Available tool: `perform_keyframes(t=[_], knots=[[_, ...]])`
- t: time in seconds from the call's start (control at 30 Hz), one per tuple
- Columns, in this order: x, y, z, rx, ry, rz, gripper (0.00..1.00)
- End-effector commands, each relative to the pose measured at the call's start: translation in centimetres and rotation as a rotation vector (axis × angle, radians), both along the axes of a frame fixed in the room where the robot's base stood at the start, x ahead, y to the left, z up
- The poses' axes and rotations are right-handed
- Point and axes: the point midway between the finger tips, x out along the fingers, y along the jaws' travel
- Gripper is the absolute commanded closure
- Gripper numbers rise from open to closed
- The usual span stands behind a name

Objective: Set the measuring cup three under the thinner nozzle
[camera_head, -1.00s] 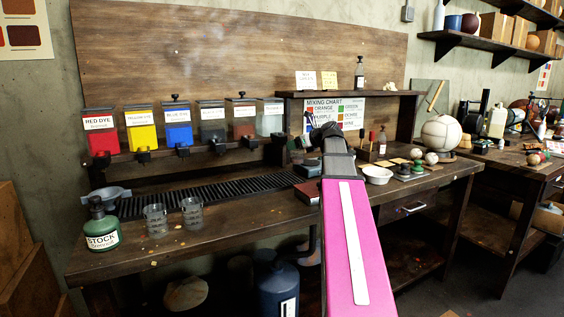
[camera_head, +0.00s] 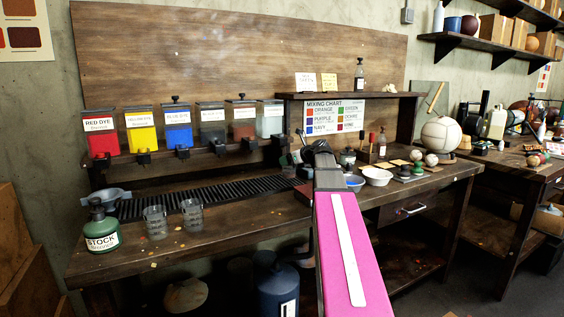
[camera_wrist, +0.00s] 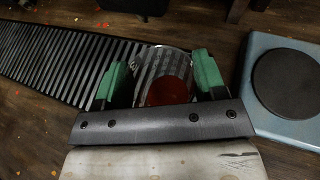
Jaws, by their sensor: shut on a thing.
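In the wrist view my gripper (camera_wrist: 160,78) has its green fingers on both sides of a clear measuring cup (camera_wrist: 164,60) with red liquid in it, held over the ribbed drip grate (camera_wrist: 50,62). The cup's number is not visible. The row of dye dispensers ends at the right with a pale one (camera_head: 271,120). Its label is too small to read surely; I take it as the thinner. Its nozzle is hard to make out.
Two other clear cups, one left (camera_head: 156,222) and one right (camera_head: 192,215), stand on the bench by the green stock bottle (camera_head: 101,228). A blue-grey device with a round black plate (camera_wrist: 290,82) is right of the grate.

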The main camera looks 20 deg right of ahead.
Motion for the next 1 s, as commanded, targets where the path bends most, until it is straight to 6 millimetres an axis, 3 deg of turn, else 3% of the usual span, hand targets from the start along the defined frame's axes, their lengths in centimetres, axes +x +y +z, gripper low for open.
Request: perform_keyframes(t=[0.43,0.6,0.97,1.0], knots=[[3.6,2.3,0.0,0.000,0.000,0.001,0.60],[3.3,2.2,-1.2,0.001,0.001,0.000,0.60],[3.3,2.2,-1.5,0.001,0.001,0.000,0.60],[3.3,2.2,-1.5,0.000,0.000,0.000,0.29]])
